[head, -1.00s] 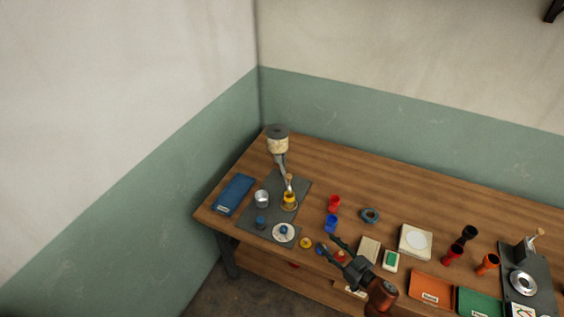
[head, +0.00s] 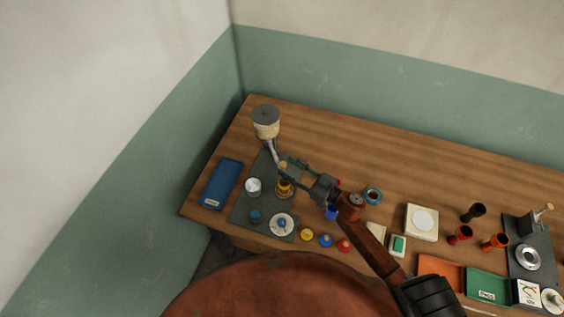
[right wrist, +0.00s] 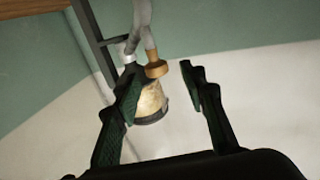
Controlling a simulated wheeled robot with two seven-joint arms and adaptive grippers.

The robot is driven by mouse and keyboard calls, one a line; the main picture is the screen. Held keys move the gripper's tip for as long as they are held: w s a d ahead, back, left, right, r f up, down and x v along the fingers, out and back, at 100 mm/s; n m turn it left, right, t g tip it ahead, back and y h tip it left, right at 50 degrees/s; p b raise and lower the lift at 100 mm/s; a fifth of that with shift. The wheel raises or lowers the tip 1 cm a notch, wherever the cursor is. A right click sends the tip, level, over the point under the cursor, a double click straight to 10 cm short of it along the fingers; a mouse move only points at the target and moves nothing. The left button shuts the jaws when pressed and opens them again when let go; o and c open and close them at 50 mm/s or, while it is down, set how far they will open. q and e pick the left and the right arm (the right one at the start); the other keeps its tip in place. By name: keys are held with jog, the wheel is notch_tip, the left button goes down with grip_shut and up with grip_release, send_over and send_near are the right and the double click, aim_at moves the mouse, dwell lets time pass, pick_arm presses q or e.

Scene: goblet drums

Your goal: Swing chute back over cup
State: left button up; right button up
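The hopper (head: 266,128) stands at the back of a dark plate (head: 244,212). Its grey chute (head: 272,151) slopes down toward a yellow cup (head: 284,191); its lower end is partly hidden by my gripper. A silver cup (head: 253,187) stands to the left, clear of the chute. My right gripper (head: 284,170) is open at the chute's wooden knob (head: 283,165). In the right wrist view the knob (right wrist: 157,69) shows between the open fingertips, with the hopper (right wrist: 151,102) beyond; I cannot tell whether they touch it. My left gripper is not in view.
A blue case (head: 221,184) lies left of the plate. A white round dish (head: 281,225) and a small blue piece (head: 255,216) sit at its front. The table's back middle is clear.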

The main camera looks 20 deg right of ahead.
aim_at(283, 164)
jog(key=x, duration=0.3)
jog(key=shift+w+d+f, duration=0.15)
jog(key=shift+d+f, duration=0.05)
jog(key=shift+a+r, duration=0.15)
jog(key=shift+a, duration=0.05)
jog(key=shift+w, duration=0.1)
jog(key=c, duration=0.6)
grip_shut()
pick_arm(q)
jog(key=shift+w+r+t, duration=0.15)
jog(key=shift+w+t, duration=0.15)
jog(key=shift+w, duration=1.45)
